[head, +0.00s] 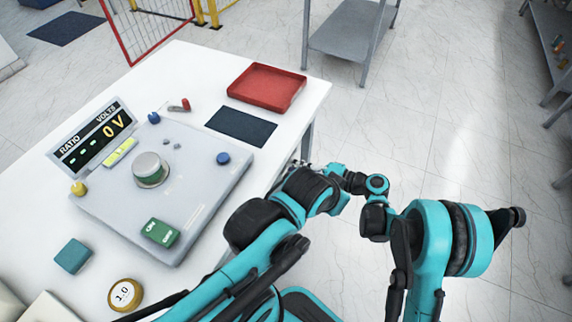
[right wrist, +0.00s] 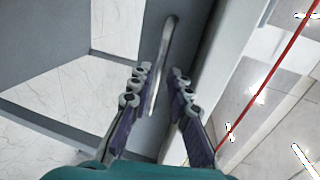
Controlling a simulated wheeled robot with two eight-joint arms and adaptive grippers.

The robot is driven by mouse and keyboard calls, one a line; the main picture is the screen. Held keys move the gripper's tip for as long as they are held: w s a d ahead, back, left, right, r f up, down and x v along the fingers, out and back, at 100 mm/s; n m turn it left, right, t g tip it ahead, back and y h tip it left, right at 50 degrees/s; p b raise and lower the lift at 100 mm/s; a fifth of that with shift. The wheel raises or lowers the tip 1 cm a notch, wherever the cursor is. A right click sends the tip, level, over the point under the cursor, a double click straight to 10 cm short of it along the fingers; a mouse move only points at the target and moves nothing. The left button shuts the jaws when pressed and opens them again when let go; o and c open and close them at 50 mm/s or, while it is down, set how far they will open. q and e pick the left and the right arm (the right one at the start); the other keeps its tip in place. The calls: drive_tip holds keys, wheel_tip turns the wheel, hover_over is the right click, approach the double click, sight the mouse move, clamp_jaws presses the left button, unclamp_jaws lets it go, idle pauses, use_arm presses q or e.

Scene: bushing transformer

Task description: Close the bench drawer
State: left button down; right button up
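The drawer's long metal handle (right wrist: 163,62) runs along a dark grey front (right wrist: 200,45) in the right wrist view. My right gripper (right wrist: 157,78) is open, with one finger on each side of the handle. A gap shows between the fingers and the bar, so I see no grip on it. In the head view my right gripper (head: 300,165) is small and partly hidden at the right edge of the white bench (head: 190,68). The drawer is hidden there behind my arms, and I cannot tell how far it stands open. My left gripper is out of view.
A grey shelf (head: 345,32) stands behind.

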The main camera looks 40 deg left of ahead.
drive_tip(key=v, duration=0.8)
drive_tip(key=w+d+r+m+t+h, duration=0.1)
drive_tip(key=w+d+r+t+h, duration=0.2)
drive_tip(key=d, duration=0.6)
drive_tip(key=w+d+r+m+t+h, duration=0.1)
drive_tip(key=d+r+t+h, duration=0.3)
drive_tip(key=d, duration=0.5)
drive_tip(key=s+d+t+h, duration=0.2)
drive_tip(key=s+d+h, duration=0.2)
drive_tip(key=d, duration=1)
drive_tip(key=s+d+r+m+t+h, duration=0.1)
drive_tip(key=s+d+h, duration=0.3)
drive_tip(key=d, duration=1)
drive_tip(key=s+t, duration=0.1)
drive_tip(key=s, duration=0.2)
drive_tip(key=shift+r, duration=0.3)
drive_tip(key=shift+d, duration=0.2)
